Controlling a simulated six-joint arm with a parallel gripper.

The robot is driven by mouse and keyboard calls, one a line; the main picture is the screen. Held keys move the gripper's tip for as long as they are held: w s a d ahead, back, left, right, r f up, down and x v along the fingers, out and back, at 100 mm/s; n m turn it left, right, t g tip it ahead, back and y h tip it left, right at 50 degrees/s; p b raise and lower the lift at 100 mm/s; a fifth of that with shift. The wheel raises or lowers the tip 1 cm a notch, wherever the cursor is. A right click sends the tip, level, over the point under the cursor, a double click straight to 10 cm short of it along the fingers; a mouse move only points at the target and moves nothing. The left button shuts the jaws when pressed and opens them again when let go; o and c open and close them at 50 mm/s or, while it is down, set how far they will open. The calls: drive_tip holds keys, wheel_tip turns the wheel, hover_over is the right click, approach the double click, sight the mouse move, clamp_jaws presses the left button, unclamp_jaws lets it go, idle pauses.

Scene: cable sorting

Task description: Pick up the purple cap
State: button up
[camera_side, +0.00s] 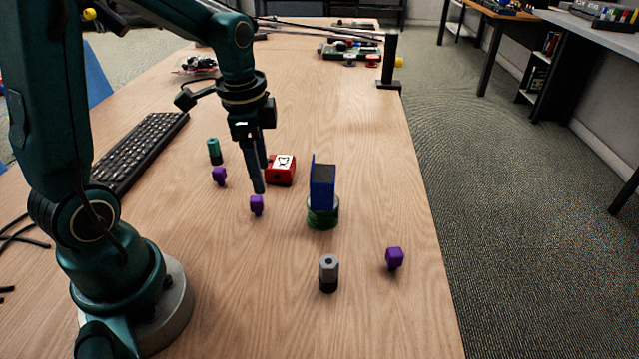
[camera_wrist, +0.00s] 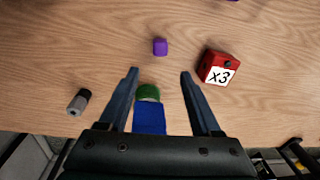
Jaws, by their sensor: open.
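Three purple caps show in the side view: one (camera_side: 257,206) just below my fingertips, one (camera_side: 219,176) to its left, and one (camera_side: 394,258) at the front right. In the wrist view a purple cap (camera_wrist: 160,47) lies beyond the fingertips, roughly centred between them; a sliver of another purple piece (camera_wrist: 232,1) shows at the top edge. My gripper (camera_side: 259,188) points down over the table with nothing held. In the wrist view its fingers (camera_wrist: 159,73) are spread apart. From the side I cannot tell the exact gap between fingertips and cap.
A red block marked x3 (camera_side: 281,170) sits close to my gripper. A blue block (camera_side: 322,187) stands on a green round piece (camera_side: 323,214) to the right. A grey piece (camera_side: 328,273) stands in front, a teal piece (camera_side: 214,151) and keyboard (camera_side: 140,150) left.

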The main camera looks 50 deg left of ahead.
sight(256, 198)
drive_tip(key=f, duration=0.1)
drive_tip(key=s+a+f+g, duration=0.1)
drive_tip(key=f, duration=0.1)
drive_tip(key=shift+a+n, duration=0.15)
drive_tip(key=shift+n, duration=0.25)
drive_tip(key=shift+f, duration=2.3)
drive_tip(key=shift+c, duration=0.3)
clamp_jaws()
